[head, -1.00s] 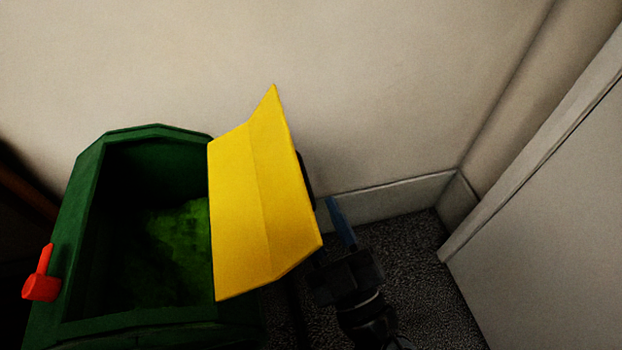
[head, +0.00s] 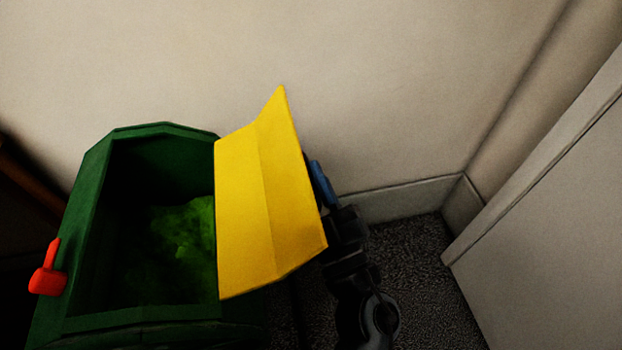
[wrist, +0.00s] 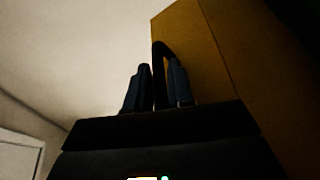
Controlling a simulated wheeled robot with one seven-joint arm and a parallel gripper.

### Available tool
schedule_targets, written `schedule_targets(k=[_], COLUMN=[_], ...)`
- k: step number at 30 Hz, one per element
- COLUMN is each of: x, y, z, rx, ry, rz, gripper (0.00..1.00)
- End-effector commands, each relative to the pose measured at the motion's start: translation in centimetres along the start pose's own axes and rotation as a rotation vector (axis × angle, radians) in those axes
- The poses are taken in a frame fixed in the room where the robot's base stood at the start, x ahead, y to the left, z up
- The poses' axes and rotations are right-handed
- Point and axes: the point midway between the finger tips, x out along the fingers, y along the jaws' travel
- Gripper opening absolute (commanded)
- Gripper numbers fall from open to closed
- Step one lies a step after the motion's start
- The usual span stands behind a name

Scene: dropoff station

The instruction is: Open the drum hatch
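The drum (head: 82,225) is green and stands at the left of the head view. Its yellow hatch (head: 262,195) stands swung open on the drum's right side, with the opening and a green glow inside exposed. A black arched handle (wrist: 162,48) shows on the hatch's face in the wrist view. My gripper (wrist: 159,88) has its two fingers on either side of one leg of this handle, with almost no gap, and looks shut on it. In the head view my gripper (head: 325,185) is just right of the hatch, partly hidden behind it.
A red lever (head: 48,275) sticks out from the drum's left rim. A pale wall (head: 400,90) is close behind the drum. A grey panel (head: 560,220) stands at the right. Dark carpet (head: 425,280) is clear between my arm and the panel.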

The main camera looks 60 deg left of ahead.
Motion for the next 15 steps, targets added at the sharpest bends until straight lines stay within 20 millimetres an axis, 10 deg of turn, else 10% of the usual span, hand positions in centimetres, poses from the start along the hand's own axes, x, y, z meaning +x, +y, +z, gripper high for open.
schedule_targets(k=[15], x=[-0.02], y=[-0.01], z=[-0.01], rx=[0.000], ry=[0.000], rz=[0.000], gripper=[0.00])
